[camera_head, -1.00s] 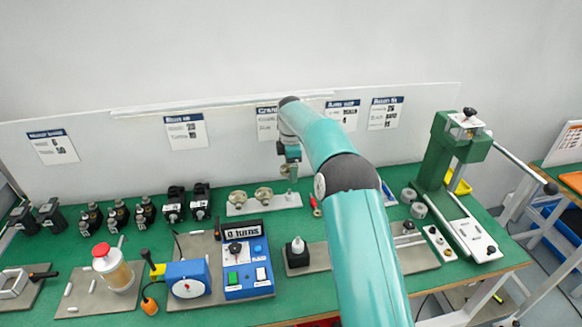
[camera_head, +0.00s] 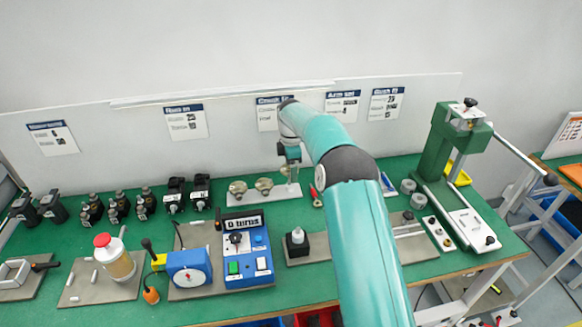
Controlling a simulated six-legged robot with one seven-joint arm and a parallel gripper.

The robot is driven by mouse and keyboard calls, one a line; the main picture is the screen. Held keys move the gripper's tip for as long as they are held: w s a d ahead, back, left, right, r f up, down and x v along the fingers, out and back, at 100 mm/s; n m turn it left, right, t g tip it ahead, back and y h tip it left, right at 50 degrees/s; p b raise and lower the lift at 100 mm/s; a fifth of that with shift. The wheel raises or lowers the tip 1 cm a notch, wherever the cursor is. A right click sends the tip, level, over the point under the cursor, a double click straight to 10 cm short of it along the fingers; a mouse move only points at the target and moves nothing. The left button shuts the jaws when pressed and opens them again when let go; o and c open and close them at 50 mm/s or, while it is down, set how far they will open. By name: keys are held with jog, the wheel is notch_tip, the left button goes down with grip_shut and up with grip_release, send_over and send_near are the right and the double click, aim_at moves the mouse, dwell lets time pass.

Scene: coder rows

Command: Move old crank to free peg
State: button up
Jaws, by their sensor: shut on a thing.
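A pale peg plate (camera_head: 277,195) lies on the green bench near the back panel. Two metal-coloured cranks, a left one (camera_head: 237,188) and a right one (camera_head: 263,186), sit on its left and middle parts. My gripper (camera_head: 289,168) hangs upright over the plate's right end, seen small and from afar. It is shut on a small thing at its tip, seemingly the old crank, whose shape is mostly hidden. I cannot tell whether that thing touches a peg or the plate.
A green press (camera_head: 442,150) stands at the right. Grey rings (camera_head: 408,187), a black block (camera_head: 297,242) and a blue turn-counter box (camera_head: 246,262) are nearby. Several dark parts stand left of the plate. A white panel with label cards (camera_head: 186,122) closes the back.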

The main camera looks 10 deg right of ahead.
aim_at(291, 187)
dwell(0.3)
jog(key=shift+f, duration=1)
jog(key=shift+f, duration=0.1)
jog(key=shift+f, duration=1.25)
jog(key=shift+f, duration=0.35)
jog(key=o, duration=1.1)
notch_tip(291, 187, up, 14)
jog(key=shift+f, duration=0.1)
